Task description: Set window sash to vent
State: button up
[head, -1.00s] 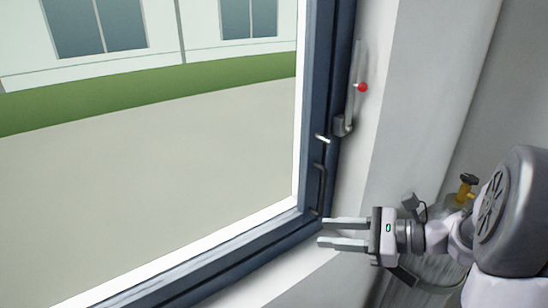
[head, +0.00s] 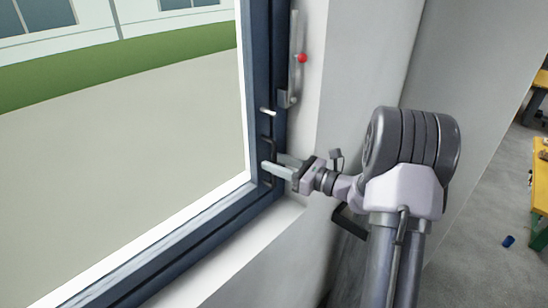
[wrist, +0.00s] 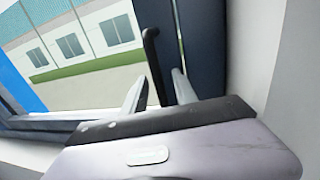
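The window sash (head: 259,60) has a dark blue frame around a large pane and fills the left of the head view. Its dark edge also shows in the wrist view (wrist: 203,45). A black bar handle (wrist: 151,50) stands on the sash, its top bent over. A short pale lever (head: 267,112) sits above the handle in the head view. My gripper (head: 272,162) is open at the handle's lower part. In the wrist view its fingers (wrist: 160,77) lie either side of the handle's lower end; contact cannot be told.
A metal stay with a red knob (head: 302,58) is on the right side of the window, above my gripper. The pale sill (head: 215,262) and side wall lie close to my arm. A yellow-topped bench (head: 541,178) and a small blue object (head: 508,241) are far right.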

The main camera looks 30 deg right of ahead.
jog(key=shift+w+a, duration=0.2)
grip_shut()
dwell(1.4)
